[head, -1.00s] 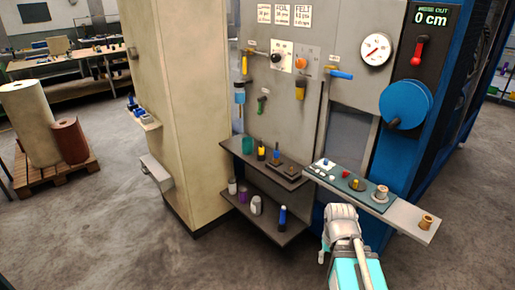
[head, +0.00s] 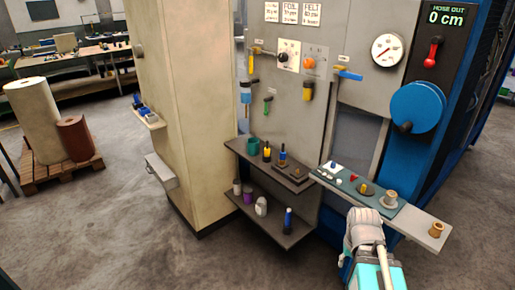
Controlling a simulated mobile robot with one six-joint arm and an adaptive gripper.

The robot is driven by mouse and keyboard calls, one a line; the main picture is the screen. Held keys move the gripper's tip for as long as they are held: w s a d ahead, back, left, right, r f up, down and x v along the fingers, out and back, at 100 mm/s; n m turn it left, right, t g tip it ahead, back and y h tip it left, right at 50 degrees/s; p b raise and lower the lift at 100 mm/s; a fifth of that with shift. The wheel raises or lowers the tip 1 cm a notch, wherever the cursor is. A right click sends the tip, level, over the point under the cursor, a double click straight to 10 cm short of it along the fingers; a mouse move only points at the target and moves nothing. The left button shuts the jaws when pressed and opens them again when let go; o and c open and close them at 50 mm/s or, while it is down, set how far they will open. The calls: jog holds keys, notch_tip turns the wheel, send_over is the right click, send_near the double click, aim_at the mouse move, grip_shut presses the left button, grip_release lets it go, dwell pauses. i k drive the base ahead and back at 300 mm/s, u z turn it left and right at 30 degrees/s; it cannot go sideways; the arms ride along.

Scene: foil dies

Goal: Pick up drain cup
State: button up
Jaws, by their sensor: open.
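A teal cup (head: 252,147), which looks like the drain cup, stands upright at the left end of the upper dark shelf (head: 236,148) on the machine front. My gripper (head: 365,226) is at the lower right, seen from behind, in front of the pale side ledge. It is open, with its fingertips not clearly visible. It is well to the right of the teal cup and apart from it. I see nothing held in it.
The upper shelf also bears small bottles (head: 267,153) and a dark block. The lower shelf (head: 292,238) holds several jars and a blue bottle (head: 288,221). A ledge (head: 418,228) with a green mat and small parts juts out near my arm. A beige cabinet (head: 182,120) stands left.

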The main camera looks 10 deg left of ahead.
aim_at(253, 147)
jog(key=z, duration=0.05)
jog(key=i, duration=0.95)
jog(key=u, duration=0.1)
